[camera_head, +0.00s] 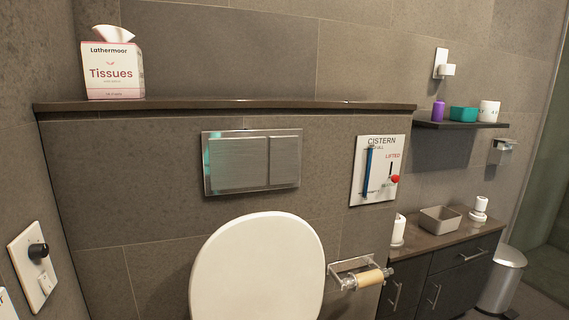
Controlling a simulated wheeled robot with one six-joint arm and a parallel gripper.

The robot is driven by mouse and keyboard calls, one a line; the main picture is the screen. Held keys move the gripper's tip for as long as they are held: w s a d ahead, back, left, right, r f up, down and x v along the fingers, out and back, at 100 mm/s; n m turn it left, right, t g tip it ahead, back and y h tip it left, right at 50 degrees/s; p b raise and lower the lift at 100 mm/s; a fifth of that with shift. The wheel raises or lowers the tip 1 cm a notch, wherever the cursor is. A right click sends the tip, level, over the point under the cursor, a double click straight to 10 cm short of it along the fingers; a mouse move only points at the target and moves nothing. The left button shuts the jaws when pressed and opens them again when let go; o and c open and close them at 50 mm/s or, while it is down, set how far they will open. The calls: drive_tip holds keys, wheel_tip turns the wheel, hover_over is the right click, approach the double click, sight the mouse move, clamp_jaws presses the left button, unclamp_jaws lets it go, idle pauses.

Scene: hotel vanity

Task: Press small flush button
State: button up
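A brushed-metal flush plate (252,161) is set in the tiled wall above the toilet. It has a wide button (238,163) on the left and a small flush button (284,160) on the right, split by a vertical seam. Both buttons look level with the plate. The raised white toilet lid (258,270) stands just below the plate. My gripper does not show in this view, so its opening and its distance to the plate cannot be seen.
A ledge (230,104) above the plate holds a tissue box (112,70). A cistern panel (378,170) hangs to the right. A toilet paper holder (356,274) sticks out lower right. A cabinet (440,283) and bin (503,280) stand farther right. The wall around the plate is clear.

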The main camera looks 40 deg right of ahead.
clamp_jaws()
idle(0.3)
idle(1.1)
